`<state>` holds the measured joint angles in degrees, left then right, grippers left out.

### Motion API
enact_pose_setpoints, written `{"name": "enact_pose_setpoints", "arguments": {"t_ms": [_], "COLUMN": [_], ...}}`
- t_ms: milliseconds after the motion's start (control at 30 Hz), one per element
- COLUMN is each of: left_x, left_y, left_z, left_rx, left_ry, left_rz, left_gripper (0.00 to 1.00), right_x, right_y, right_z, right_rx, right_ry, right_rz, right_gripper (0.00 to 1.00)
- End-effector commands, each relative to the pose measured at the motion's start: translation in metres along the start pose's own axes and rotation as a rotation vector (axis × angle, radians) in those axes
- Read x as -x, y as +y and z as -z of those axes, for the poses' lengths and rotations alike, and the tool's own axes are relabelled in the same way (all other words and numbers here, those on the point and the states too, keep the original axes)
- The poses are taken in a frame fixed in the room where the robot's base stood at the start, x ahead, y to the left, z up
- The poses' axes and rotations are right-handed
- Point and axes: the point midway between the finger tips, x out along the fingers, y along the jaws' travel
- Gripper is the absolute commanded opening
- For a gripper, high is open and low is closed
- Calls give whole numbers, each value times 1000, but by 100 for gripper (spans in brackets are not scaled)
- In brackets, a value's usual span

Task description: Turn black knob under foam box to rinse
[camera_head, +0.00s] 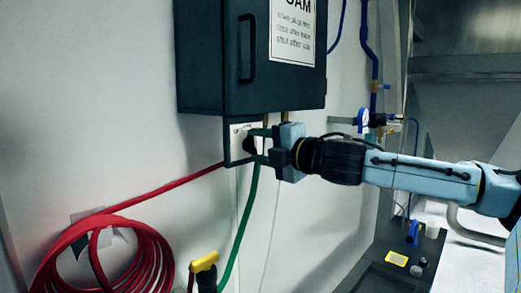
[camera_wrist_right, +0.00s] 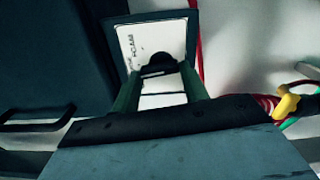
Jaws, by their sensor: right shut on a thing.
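The foam box (camera_head: 225,60) is a dark cabinet on the white wall with a handle and a paper sign ending in "OAM". Under it, a dark-framed white label plate (camera_head: 237,131) carries the black knob (camera_head: 249,144). My right gripper (camera_head: 258,146) reaches in from the right, with its two green fingers around the knob. In the right wrist view the knob (camera_wrist_right: 160,61) sits between the fingertips, and the gripper is shut on it. The label text is too small and partly covered to read. My left gripper is not in view.
A red hose (camera_head: 150,238) hangs coiled at lower left. A green hose (camera_head: 246,215) runs down below the plate, near a yellow-handled valve (camera_head: 204,262). Blue pipes and a gauge (camera_head: 363,117) are on the wall to the right. A dark counter (camera_head: 392,268) holds small items.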

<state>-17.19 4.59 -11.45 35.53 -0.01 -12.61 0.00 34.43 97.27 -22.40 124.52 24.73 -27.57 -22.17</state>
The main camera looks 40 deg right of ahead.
Motion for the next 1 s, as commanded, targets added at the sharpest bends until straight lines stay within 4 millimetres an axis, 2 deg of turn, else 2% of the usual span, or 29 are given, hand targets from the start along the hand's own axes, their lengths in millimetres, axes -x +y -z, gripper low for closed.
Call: {"name": "enact_pose_setpoints", "arguments": {"t_ms": [300,800,833,1000], "left_x": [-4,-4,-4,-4], "left_y": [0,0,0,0], "left_z": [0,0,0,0], "left_rx": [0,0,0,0], "left_ry": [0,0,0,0], "left_rz": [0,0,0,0], "left_gripper": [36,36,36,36], "right_x": [0,0,0,0], "right_y": [0,1,1,1], "right_z": [-1,-1,-1,-1], "right_rx": [-118,-137,-137,-136], "right_ry": [-1,-1,-1,-1], "right_rz": [-1,-1,-1,-1], "right_gripper": [21,21,45,66]}}
